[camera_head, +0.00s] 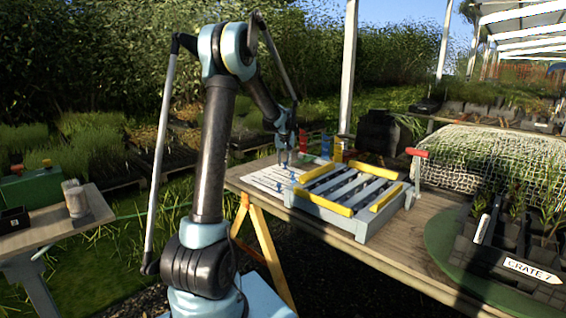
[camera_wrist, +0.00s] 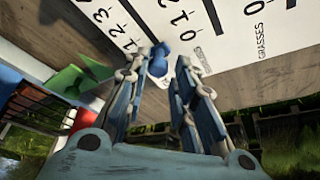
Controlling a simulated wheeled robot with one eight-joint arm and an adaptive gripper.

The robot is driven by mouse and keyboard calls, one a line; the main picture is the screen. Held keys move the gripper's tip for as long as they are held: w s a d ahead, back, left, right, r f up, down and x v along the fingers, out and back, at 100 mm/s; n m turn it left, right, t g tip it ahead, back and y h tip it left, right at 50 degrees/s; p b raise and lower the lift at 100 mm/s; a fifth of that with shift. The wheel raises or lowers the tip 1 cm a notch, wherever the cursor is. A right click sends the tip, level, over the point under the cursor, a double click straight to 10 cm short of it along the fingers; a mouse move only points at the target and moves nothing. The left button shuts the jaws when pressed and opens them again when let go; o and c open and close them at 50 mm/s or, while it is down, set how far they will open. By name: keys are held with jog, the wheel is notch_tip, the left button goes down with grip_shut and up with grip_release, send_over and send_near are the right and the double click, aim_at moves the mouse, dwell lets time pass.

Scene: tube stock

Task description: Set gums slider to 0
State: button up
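The white slider board (camera_head: 268,180) lies on the wooden table, with small blue sliders on it. It also shows in the wrist view (camera_wrist: 225,22), with scale numbers and a readable GRASSES label. Another label (camera_wrist: 198,53) beside a scale is too blurred to read. My gripper (camera_head: 284,162) is low over the board's far part. In the wrist view my gripper (camera_wrist: 171,65) has its fingers apart. A blue slider knob (camera_wrist: 158,63) shows close to the left fingertip; I cannot tell whether they touch. I cannot tell which slider is the gums one.
A grey rack with yellow bars (camera_head: 345,190) stands right of the board. Red, blue and yellow upright pieces (camera_head: 325,147) stand behind it. A plant crate labelled CRATE 7 (camera_head: 530,271) sits on a green round base at right. A smaller table (camera_head: 50,233) is at left.

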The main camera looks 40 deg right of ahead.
jog(key=shift+o, duration=0.8)
jog(key=shift+w+a, duration=0.1)
jog(key=v, duration=1.2)
jog(key=shift+w, duration=0.1)
